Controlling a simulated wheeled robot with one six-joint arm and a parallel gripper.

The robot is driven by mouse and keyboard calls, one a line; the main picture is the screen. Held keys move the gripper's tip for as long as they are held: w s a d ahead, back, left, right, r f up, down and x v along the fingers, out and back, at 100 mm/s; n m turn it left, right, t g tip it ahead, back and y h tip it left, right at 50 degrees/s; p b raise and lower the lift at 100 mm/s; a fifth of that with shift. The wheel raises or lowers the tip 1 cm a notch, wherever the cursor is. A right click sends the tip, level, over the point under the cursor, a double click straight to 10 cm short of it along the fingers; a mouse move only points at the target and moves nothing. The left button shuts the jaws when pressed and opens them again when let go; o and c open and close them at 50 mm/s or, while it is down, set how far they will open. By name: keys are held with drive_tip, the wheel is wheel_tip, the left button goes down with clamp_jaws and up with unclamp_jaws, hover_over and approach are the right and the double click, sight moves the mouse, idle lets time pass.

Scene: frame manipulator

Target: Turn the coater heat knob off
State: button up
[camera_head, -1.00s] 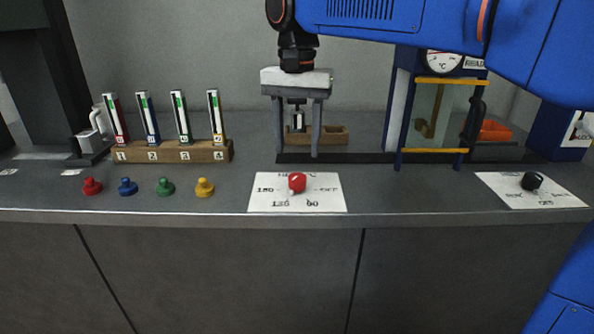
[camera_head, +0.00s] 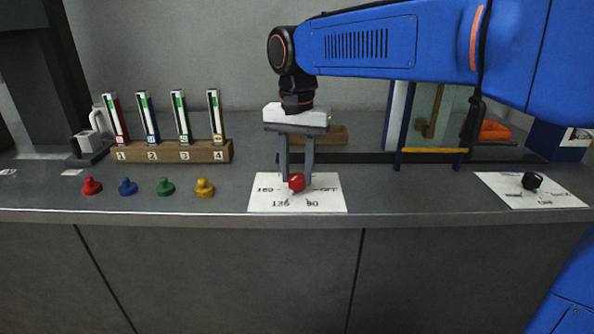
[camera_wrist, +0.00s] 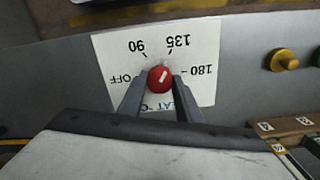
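The red heat knob (camera_head: 297,182) stands on a white label sheet (camera_head: 330,203) near the counter's front edge. The wrist view shows the knob (camera_wrist: 160,79) with a white mark slanting up toward 135. The sheet (camera_wrist: 120,52) there reads 90, 135, 180 and OFF, with OFF on the left. My gripper (camera_head: 296,183) points down over the knob. In the wrist view its two fingers (camera_wrist: 162,77) are apart, one on each side of the knob. Whether they touch it I cannot tell.
Red, blue, green and yellow knobs (camera_head: 165,187) stand to the left, before a wooden rack (camera_head: 190,151) of gauges. A black knob (camera_head: 532,181) on another sheet is at the right. Equipment stands behind my gripper. The counter beside the red knob is clear.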

drive_tip(key=shift+c, duration=1.2)
drive_tip(key=n, duration=0.5)
drive_tip(key=shift+n, duration=0.4)
drive_tip(key=n, duration=1.2)
drive_tip(key=shift+n, duration=0.3)
drive_tip(key=n, duration=0.5)
drive_tip(key=shift+w+n, duration=0.1)
drive_tip(key=shift+n, duration=0.3)
